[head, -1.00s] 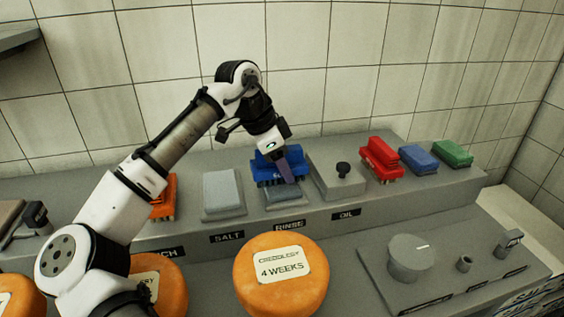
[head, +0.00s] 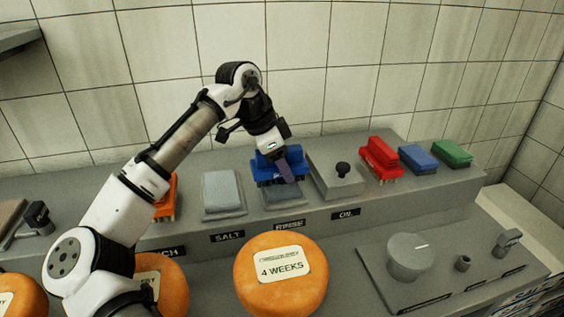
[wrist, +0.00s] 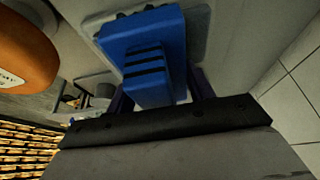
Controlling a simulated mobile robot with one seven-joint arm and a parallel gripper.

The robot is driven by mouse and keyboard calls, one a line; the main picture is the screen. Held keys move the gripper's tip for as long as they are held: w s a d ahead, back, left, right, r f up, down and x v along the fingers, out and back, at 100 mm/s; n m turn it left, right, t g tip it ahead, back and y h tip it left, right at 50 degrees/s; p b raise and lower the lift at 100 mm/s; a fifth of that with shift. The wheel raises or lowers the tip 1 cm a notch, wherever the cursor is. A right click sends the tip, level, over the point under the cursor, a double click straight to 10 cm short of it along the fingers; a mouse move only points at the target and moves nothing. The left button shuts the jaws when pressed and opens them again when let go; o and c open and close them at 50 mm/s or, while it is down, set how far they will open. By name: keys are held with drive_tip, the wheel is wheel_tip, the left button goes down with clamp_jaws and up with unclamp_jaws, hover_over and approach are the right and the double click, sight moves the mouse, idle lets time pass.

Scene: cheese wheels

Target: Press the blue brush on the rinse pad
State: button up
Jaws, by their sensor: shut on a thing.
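The blue brush (head: 267,172) is in my gripper (head: 285,168), above the back part of the rinse pad (head: 283,195), behind the RINSE label (head: 290,224). My gripper is shut on the brush's handle, and its bristles point down. In the wrist view the blue brush (wrist: 145,55) fills the upper middle, with its ridged handle between the dark fingers. The bristles are close to the pad. I cannot tell whether they touch it, since the gripper and brush hide part of the contact.
The salt pad (head: 222,190) is left of the rinse pad, and the oil box (head: 337,178) with a black knob is right. A red brush (head: 380,158), blue block (head: 417,158) and green block (head: 453,153) stand farther right. An orange brush (head: 166,197) is left. Cheese wheel (head: 281,290) is in front.

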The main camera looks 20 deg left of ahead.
wheel_tip(320, 180, up, 7)
drive_tip(key=p, duration=0.6)
drive_tip(key=shift+p, duration=0.3)
drive_tip(key=shift+f, duration=0.1)
idle(0.5)
